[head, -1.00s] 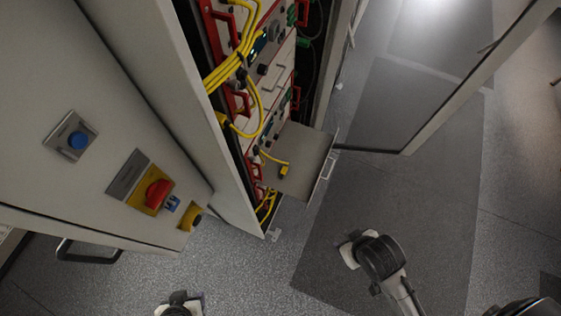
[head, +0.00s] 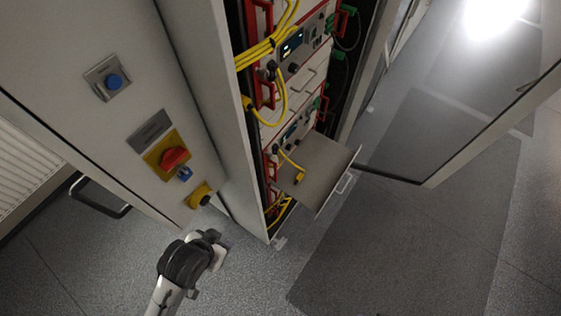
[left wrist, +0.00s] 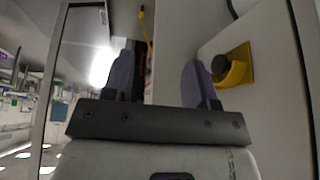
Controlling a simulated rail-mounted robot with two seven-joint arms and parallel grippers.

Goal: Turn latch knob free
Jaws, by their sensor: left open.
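On the cabinet's pale side panel, a small dark knob (head: 205,199) on a yellow mount sits low, below a red rotary switch. It looks like the latch knob. In the left wrist view the dark knob (left wrist: 221,64) with its yellow mount is right of my fingers. My left gripper (head: 218,250) is below the knob in the head view, apart from it. In the left wrist view my left gripper (left wrist: 160,80) is open, its two purple fingers apart with nothing held between them. My right gripper is not in view.
A red switch (head: 174,158) on yellow and a blue button (head: 114,81) are on the same panel. The open cabinet holds yellow cables (head: 262,50) and a pulled-out grey shelf (head: 322,170). An open door (head: 480,100) stands at right. The floor in front is clear.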

